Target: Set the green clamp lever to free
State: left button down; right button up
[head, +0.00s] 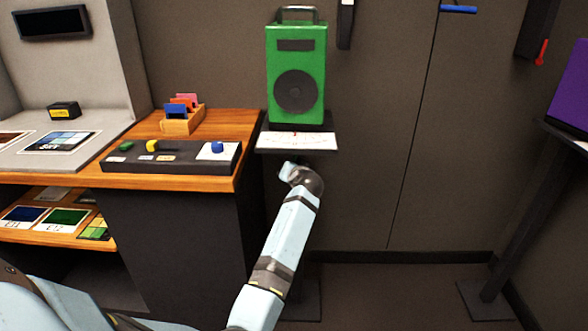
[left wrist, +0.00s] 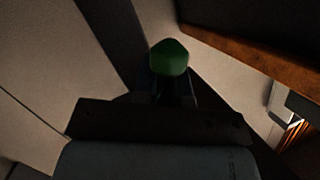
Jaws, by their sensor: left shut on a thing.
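The green clamp lever (left wrist: 169,57) shows in the left wrist view as a rounded green end between my fingers. My left gripper (left wrist: 168,88) is shut on it, and the part of the lever below the green end is dark and mostly hidden. In the head view my left arm reaches up from the bottom to just under the white-topped shelf (head: 297,141) of a stand. There my wrist hides the fingers and the lever. I cannot tell the lever's setting. My right gripper is in neither view.
A green speaker (head: 296,77) stands on the shelf. To the left, a wooden table (head: 215,124) carries a dark panel (head: 175,164) with coloured controls and a card box (head: 182,123). A purple box (head: 571,92) stands at the far right. Floor between the stands is clear.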

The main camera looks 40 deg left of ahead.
pick_arm(q)
jog(key=n+h, duration=0.1)
jog(key=w+d+n+h+p, duration=0.1)
jog(key=n, duration=0.1)
jog(key=shift+w+d+t, duration=0.1)
jog(key=shift+d+t, duration=0.15)
jog(key=shift+t, duration=0.05)
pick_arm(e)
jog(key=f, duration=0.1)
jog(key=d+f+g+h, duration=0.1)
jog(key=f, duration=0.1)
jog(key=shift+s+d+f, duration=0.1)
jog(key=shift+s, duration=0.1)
pick_arm(q)
jog(key=c, duration=1.2)
grip_release()
jog(key=shift+o, duration=0.2)
jog(key=shift+f, duration=0.1)
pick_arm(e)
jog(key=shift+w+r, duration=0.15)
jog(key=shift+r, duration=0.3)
pick_arm(q)
jog(key=shift+d+p, duration=0.1)
jog(key=shift+p, duration=0.2)
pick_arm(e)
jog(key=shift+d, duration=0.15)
